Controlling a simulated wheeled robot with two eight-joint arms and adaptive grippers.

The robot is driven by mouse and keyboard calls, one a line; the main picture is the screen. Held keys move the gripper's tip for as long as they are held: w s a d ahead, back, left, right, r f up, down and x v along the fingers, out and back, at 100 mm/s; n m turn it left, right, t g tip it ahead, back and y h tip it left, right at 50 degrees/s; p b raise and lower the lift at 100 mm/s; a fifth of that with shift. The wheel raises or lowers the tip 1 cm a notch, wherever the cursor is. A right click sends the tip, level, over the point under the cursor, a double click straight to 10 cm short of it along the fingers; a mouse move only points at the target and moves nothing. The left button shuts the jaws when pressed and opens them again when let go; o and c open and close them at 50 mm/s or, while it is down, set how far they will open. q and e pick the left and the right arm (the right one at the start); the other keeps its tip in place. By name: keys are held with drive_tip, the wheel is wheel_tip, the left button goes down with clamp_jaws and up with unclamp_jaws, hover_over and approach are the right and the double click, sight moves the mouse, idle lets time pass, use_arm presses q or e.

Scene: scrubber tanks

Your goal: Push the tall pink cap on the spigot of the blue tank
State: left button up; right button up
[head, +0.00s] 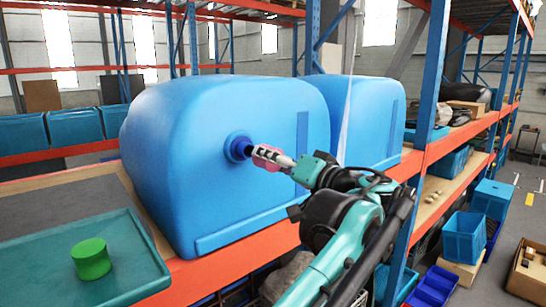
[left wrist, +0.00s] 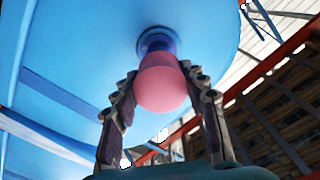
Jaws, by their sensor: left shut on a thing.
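The pink cap (head: 262,152) is between the fingers of my left gripper (head: 268,156), which is shut on it. The spigot (head: 238,147) is a dark blue round fitting on the end face of the near blue tank (head: 215,170). The cap lines up with the spigot. In the left wrist view the far end of the cap (left wrist: 160,90) meets or overlaps the spigot (left wrist: 155,42), with a finger of the gripper (left wrist: 157,78) on each side. I cannot tell how far it is on. My right gripper is out of view.
A green cap (head: 91,258) stands on a teal tray (head: 40,270) at the left front. A second blue tank (head: 365,120) stands behind the first. An orange and blue rack (head: 430,90) with bins rises on the right. Boxes lie on the floor there.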

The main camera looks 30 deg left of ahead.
sight(249, 152)
use_arm(q)
drive_tip(key=shift+x, duration=2.35)
drive_tip(key=shift+a+f, duration=0.1)
drive_tip(key=shift+a, duration=0.15)
drive_tip(key=shift+w+a, duration=0.2)
drive_tip(key=shift+a, duration=0.15)
drive_tip(key=shift+a, duration=0.1)
drive_tip(key=shift+p+x, duration=0.3)
drive_tip(key=shift+x, duration=0.5)
drive_tip(key=o, duration=1.1)
drive_tip(key=shift+o, duration=0.7)
drive_tip(key=shift+w+a, duration=0.15)
drive_tip(key=o, duration=0.4)
drive_tip(key=shift+c, duration=0.2)
